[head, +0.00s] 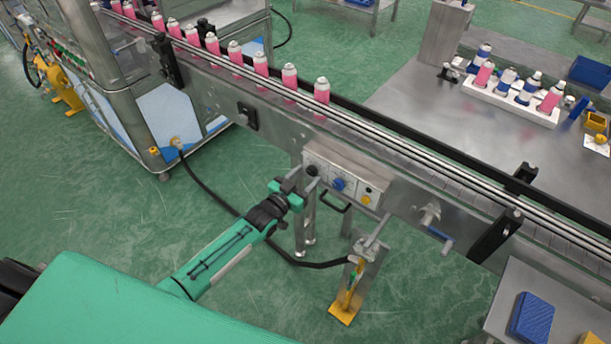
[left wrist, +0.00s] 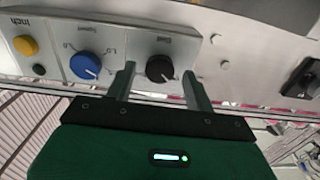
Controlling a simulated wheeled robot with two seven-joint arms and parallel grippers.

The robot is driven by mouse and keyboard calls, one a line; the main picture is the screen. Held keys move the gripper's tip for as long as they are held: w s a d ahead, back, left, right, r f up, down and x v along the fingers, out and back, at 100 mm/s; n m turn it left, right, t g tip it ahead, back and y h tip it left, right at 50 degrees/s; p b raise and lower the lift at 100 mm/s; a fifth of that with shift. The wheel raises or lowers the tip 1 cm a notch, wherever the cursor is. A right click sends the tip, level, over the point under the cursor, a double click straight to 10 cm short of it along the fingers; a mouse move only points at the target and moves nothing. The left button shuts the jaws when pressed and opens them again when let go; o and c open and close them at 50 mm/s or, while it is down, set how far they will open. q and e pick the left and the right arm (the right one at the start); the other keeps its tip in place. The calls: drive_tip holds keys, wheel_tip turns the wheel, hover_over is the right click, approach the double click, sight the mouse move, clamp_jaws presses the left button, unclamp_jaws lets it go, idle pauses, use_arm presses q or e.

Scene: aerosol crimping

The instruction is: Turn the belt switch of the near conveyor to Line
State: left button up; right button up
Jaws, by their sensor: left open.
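The control box (head: 346,180) is on the side of the near conveyor. Its black belt switch knob (left wrist: 160,69) is at the box's left end in the head view (head: 312,170). My left gripper (head: 298,183) is in front of that end, its fingers toward the box. In the left wrist view my left gripper (left wrist: 159,78) is open, one finger on each side of the black knob. I cannot tell whether either finger touches it. The small lettering by the knob is too blurred to read its setting. My right gripper is not in view.
A blue speed knob (left wrist: 84,65) is beside the belt switch, with a yellow button (left wrist: 25,45) beyond. Pink cans (head: 289,76) stand on the conveyor. A post with a yellow foot (head: 345,309) stands below right.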

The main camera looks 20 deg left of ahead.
use_arm(q)
drive_tip(key=shift+c, duration=0.4)
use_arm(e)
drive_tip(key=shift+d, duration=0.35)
use_arm(q)
drive_tip(key=c, duration=0.9)
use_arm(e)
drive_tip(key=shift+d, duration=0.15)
use_arm(q)
drive_tip(key=shift+m, duration=0.3)
drive_tip(key=m, duration=0.4)
drive_tip(key=shift+m+b, duration=0.3)
drive_tip(key=m, duration=0.3)
drive_tip(key=shift+f+m+b, duration=0.1)
drive_tip(key=shift+m+b, duration=0.2)
drive_tip(key=shift+b, duration=0.05)
drive_tip(key=shift+m, duration=0.5)
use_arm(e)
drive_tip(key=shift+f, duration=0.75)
